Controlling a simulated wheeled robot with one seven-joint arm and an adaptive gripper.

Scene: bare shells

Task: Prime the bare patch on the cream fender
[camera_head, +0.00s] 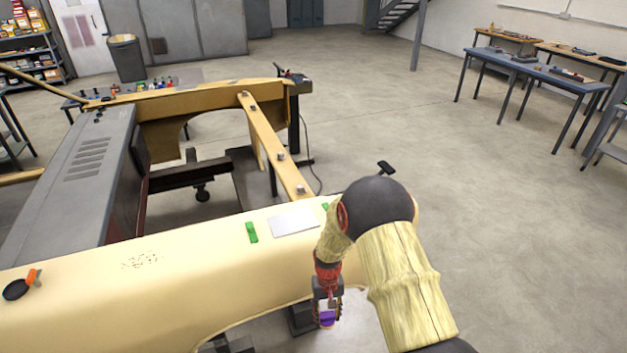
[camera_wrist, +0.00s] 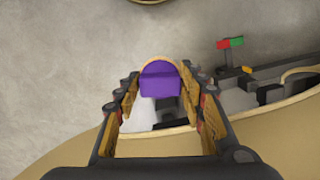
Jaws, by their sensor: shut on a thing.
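The cream fender (camera_head: 190,290) spans the foreground of the head view, and its edge shows low in the wrist view (camera_wrist: 60,155). A grey bare patch (camera_head: 295,222) lies on its top, with a green strip (camera_head: 251,232) to its left and another green bit (camera_head: 325,206) at its right, partly hidden by my arm. My gripper (camera_head: 327,306) is low in front of the fender's near side, right of the wheel arch. It is shut on a purple object (camera_wrist: 160,84), which also shows in the head view (camera_head: 327,319). The object's exact kind is unclear.
Reddish specks (camera_head: 142,260) mark the fender's left part, and a black and orange item (camera_head: 20,288) lies at its left end. A grey louvred panel (camera_head: 95,165) stands behind. A blue table (camera_head: 535,68) is far right; the floor between is clear.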

